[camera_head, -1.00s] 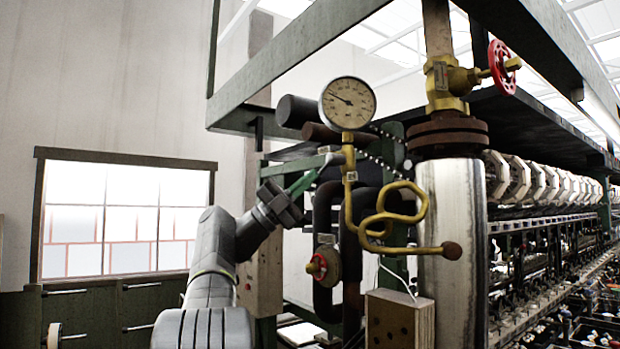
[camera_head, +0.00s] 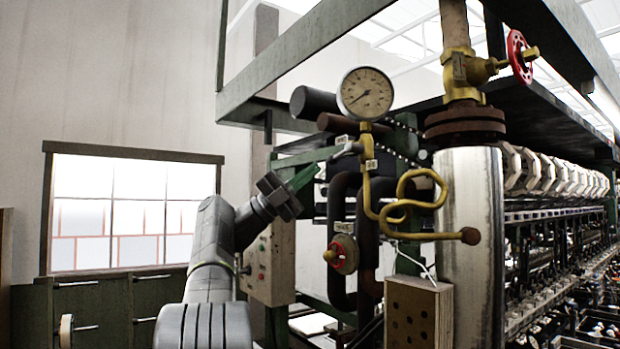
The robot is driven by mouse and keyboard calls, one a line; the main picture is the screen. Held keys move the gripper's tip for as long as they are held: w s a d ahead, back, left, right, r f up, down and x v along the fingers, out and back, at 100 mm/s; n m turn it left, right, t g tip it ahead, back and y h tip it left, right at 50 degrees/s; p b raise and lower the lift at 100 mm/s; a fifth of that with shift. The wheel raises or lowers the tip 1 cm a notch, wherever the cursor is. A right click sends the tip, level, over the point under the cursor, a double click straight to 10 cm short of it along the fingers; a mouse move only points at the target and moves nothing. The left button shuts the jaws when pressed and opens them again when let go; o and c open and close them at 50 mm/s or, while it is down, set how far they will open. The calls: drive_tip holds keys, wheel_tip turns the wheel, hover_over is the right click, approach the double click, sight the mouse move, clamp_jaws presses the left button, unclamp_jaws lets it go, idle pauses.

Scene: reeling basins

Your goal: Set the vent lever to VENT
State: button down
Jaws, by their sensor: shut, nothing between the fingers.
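The pressure gauge (camera_head: 366,94) has a round cream dial on a brass pipe, and its needle points to the lower left. Just below it, a small lever (camera_head: 346,152) with a pale grey end sticks out leftward from the brass pipe; this looks like the vent lever. Small tags (camera_head: 371,164) sit by it, too small to read. My gripper (camera_head: 312,172), dark with green fingers, is shut and empty. Its tips are just left of and below the lever, seemingly with a small gap; depth is hard to judge.
A curled brass pipe (camera_head: 412,205) with a round brown end is right of the lever, before a bright metal cylinder (camera_head: 470,255). A red handwheel (camera_head: 342,254) sits below, another red handwheel (camera_head: 521,57) is high right. A wooden box (camera_head: 418,312) stands low in front.

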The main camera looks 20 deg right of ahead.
drive_tip(key=w+b+v, duration=0.1)
drive_tip(key=v, duration=0.7)
drive_tip(key=shift+a, duration=0.25)
drive_tip(key=shift+w, duration=0.1)
